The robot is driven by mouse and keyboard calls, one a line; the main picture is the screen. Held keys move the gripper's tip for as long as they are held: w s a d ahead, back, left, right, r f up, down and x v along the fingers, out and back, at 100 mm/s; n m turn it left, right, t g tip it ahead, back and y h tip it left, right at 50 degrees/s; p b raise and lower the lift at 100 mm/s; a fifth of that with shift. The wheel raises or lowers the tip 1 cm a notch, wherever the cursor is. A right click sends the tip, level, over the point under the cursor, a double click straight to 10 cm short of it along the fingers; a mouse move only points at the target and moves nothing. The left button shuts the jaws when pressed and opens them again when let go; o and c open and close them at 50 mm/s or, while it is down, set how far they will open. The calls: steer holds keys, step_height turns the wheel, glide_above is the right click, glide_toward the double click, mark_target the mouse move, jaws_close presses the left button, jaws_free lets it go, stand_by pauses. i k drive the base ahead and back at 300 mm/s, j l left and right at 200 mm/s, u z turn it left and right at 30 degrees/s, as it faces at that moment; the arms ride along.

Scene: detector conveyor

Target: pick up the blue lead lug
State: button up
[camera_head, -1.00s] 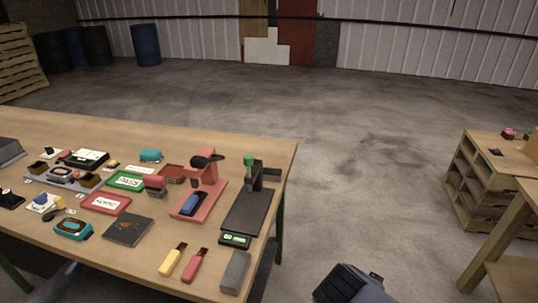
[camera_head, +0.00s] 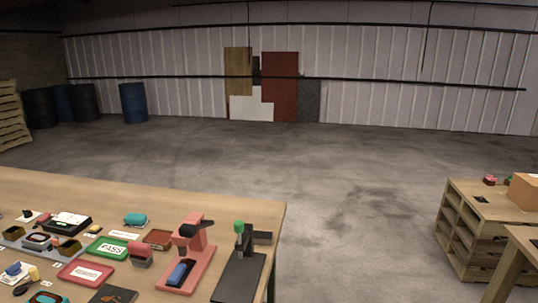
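No part is clearly recognisable as the blue lead lug. A blue block (camera_head: 178,273) lies on the base of the red press (camera_head: 197,262) near the table's right end. A smaller blue piece (camera_head: 14,268) sits on a white card at the lower left. I cannot tell which of these, if either, is the lug. My gripper is not in view.
The wooden table (camera_head: 240,208) holds a green PASS tray (camera_head: 108,248), a red tray (camera_head: 86,271), a teal item (camera_head: 135,219) and a black stand with a green knob (camera_head: 239,227). Pallet crates (camera_head: 470,235) stand at the right. Open concrete floor lies between.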

mark_target(173, 279)
steer(key=k+l+z, duration=0.3)
steer(key=k+l, duration=0.4)
